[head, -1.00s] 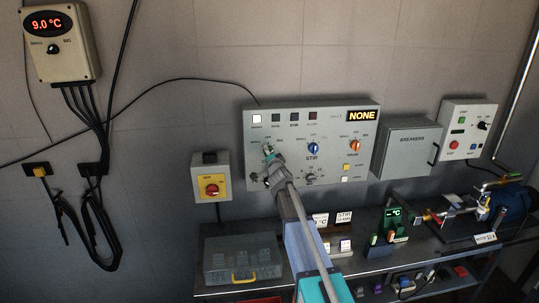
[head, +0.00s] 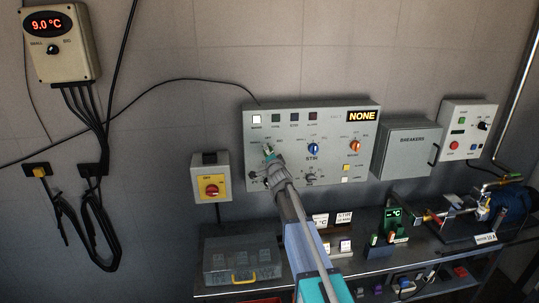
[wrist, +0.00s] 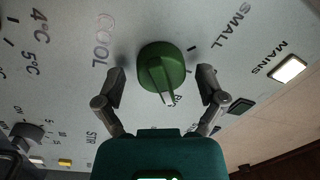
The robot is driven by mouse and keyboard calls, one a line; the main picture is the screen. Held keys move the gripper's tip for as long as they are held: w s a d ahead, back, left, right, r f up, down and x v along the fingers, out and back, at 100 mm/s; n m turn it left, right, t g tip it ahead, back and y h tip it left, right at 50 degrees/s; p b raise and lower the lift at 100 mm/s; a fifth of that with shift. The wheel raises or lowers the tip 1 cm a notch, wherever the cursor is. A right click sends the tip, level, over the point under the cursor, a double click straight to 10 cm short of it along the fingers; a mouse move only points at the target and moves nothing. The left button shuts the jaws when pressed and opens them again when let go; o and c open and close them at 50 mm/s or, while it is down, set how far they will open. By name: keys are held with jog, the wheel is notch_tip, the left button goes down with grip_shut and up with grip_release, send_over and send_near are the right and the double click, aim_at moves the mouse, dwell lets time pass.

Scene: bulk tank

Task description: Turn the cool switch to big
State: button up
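The green cool switch (wrist: 161,66) is a round knob with a raised bar, beside the COOL lettering in the wrist view. The bar's pale-marked end points down in the picture, close to a partly hidden label that looks like BIG. SMALL is printed to the upper right. My gripper (wrist: 161,88) is open, with one finger on each side of the knob and a visible gap to it. In the head view my gripper (head: 270,158) is at the left of the control panel (head: 330,120) and covers part of the switch.
The blue stir switch (head: 313,148) and an orange switch (head: 354,146) are to the right on the panel. The thermostat (head: 60,45) reads 9.0 °C. A cluttered bench (head: 225,295) is below.

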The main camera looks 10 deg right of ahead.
jog(key=shift+n, duration=0.6)
jog(key=shift+n+p, duration=0.35)
jog(key=shift+n, duration=1.75)
jog(key=shift+r+n+g+p, duration=0.1)
jog(key=shift+n+g+p, duration=0.2)
jog(key=shift+n, duration=2.2)
jog(key=s+d, duration=0.1)
jog(key=s, duration=1.4)
jog(key=s+a+f+n+g+y+b, duration=0.1)
jog(key=s+a+f+n+g+y, duration=0.2)
jog(key=s+f, duration=0.3)
jog(key=s+a+f+n+g+y+b, duration=0.2)
jog(key=s+a+f+g, duration=0.3)
jog(key=f, duration=0.3)
jog(key=shift+s+a+n+g+y, duration=0.4)
jog(key=shift+s+g+y, duration=0.1)
jog(key=shift+s+g, duration=0.2)
jog(key=shift+f, duration=0.1)
